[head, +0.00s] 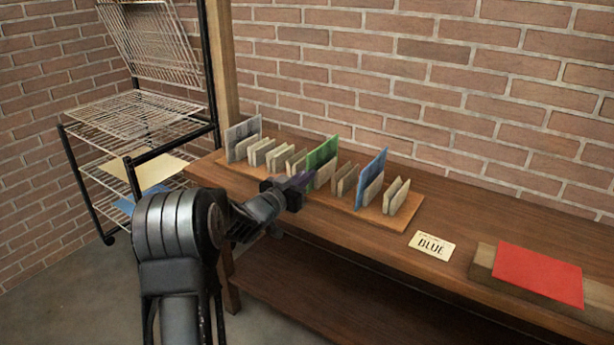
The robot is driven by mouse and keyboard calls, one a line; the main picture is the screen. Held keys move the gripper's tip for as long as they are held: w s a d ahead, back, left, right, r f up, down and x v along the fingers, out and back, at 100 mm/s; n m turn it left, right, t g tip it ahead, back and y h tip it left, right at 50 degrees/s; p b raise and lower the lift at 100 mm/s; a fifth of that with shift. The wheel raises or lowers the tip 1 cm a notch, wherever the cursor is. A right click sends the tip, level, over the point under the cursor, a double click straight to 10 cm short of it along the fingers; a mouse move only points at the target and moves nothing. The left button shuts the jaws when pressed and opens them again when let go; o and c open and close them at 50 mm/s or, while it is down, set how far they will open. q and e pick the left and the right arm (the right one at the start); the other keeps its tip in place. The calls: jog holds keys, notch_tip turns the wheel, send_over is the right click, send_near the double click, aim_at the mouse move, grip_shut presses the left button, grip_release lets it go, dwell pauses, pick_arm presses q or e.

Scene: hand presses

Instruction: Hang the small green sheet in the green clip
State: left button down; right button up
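A green sheet (322,155) stands upright in a slotted wooden holder (405,213) on the bench. My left gripper (303,182) is at the holder's front edge, just in front of and below the green sheet. Its fingertips are small and overlap the pale slats, with a purplish patch by them, so I cannot tell whether they are open, shut or touching the sheet. My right gripper is not in view. I see no green clip in this view.
A grey sheet (243,135) and a blue sheet (373,174) stand in the same holder. A card reading BLUE (431,246) and a red sheet (538,274) lie right. A wire rack (127,118) at left holds yellow (158,172) and blue pieces.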

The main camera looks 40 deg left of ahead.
pick_arm(q)
notch_tip(320, 180, up, 8)
jog(key=p, duration=0.5)
jog(key=shift+f, duration=0.25)
jog(key=s, duration=0.7)
dwell(0.4)
jog(key=shift+d, duration=0.1)
dwell(0.4)
